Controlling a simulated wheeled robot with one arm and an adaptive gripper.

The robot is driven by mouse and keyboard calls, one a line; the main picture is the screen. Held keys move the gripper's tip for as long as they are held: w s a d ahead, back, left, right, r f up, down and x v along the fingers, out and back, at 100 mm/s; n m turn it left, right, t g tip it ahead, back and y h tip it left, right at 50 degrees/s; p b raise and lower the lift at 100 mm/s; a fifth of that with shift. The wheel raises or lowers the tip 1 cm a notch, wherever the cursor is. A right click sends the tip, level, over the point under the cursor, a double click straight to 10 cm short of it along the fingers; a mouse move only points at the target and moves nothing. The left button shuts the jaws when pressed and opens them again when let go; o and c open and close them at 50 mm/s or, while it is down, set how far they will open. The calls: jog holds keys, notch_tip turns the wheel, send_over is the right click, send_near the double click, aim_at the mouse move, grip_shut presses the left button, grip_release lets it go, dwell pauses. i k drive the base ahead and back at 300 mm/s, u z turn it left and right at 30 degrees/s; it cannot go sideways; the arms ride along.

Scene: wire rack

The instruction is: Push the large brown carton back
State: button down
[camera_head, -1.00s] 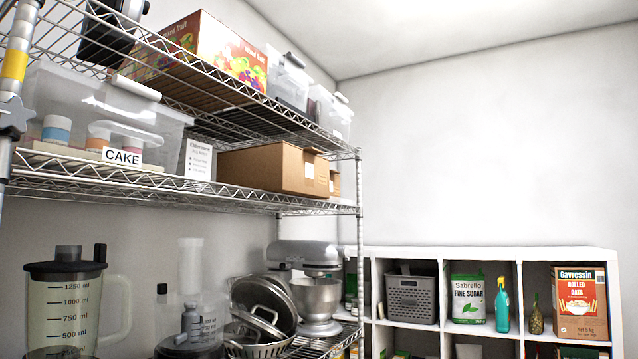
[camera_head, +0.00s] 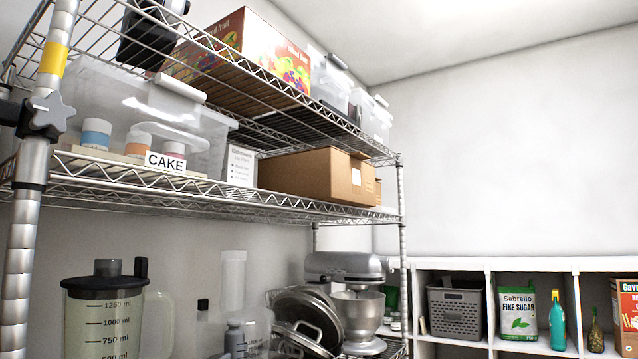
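A large brown carton (camera_head: 318,175) sits on the middle shelf of the wire rack (camera_head: 210,199), right of a white printed box. Its near end carries a small white label and stands close to the shelf's front edge. A smaller brown box (camera_head: 378,192) shows partly behind it at the right.
A clear bin labelled CAKE (camera_head: 120,110) is left of the white printed box (camera_head: 242,166) on the same shelf. The top shelf holds a fruit carton (camera_head: 272,58) and clear bins. A blender, pots and a mixer (camera_head: 345,268) stand below. A white cubby shelf (camera_head: 530,264) is at right.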

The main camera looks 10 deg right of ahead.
aim_at(329, 174)
jog(key=z, duration=1.6)
jog(key=i, duration=1)
jog(key=u, duration=2.65)
